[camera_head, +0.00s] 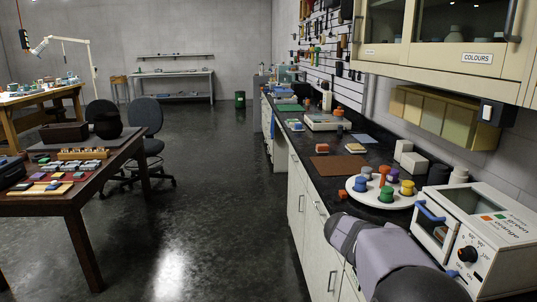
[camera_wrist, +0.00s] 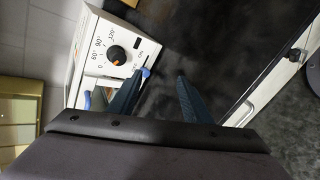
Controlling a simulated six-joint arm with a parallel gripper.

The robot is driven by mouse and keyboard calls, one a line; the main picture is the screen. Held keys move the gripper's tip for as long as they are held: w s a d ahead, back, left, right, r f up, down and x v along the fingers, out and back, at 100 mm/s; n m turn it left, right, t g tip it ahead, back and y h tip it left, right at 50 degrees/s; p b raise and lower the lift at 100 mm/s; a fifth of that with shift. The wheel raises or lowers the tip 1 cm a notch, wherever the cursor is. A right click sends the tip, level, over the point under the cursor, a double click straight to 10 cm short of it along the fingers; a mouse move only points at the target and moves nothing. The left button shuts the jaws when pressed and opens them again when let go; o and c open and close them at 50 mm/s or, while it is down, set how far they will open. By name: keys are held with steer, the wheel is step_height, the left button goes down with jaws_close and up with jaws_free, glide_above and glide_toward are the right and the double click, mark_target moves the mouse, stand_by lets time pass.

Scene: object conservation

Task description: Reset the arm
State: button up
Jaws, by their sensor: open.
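My gripper (camera_wrist: 161,77) is open in the wrist view, with its two dark blue fingers apart and nothing between them. Its fingers are beside the white appliance (camera_wrist: 92,62), over the dark counter. The appliance's black dial with an orange centre (camera_wrist: 117,55) shows beyond the left finger. A small blue button (camera_wrist: 145,72) appears close to that fingertip; I cannot tell if they touch. In the head view my arm crosses the lower right, in front of the appliance (camera_head: 500,232), and my fingers cannot be made out. The appliance's blue handle (camera_head: 430,212) is visible there.
A round white tray (camera_head: 362,197) holding coloured knobbed pieces stands left of the appliance on the black counter. A brown mat (camera_head: 338,167) and several blocks lie farther back. Cabinets (camera_head: 445,40) hang above. A wooden table (camera_head: 95,190) with objects stands left; the floor between is clear.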

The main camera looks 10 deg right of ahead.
steer(key=s+a+f+m+y, duration=0.1)
steer(key=s+a+f+y, duration=0.4)
steer(key=a, duration=0.4)
steer(key=s+a+f+m+y, duration=0.2)
steer(key=s+a+f, duration=0.5)
steer(key=a, duration=0.1)
steer(key=s+a+f+m+y, duration=0.1)
steer(key=s+a+f+y, duration=0.4)
steer(key=a, duration=0.4)
step_height(320, 180, up, 12)
steer(key=p, duration=1.3)
steer(key=shift+d+r+h, duration=0.15)
steer(key=shift+h, duration=0.25)
steer(key=shift+s, duration=0.1)
steer(key=shift+c, duration=0.7)
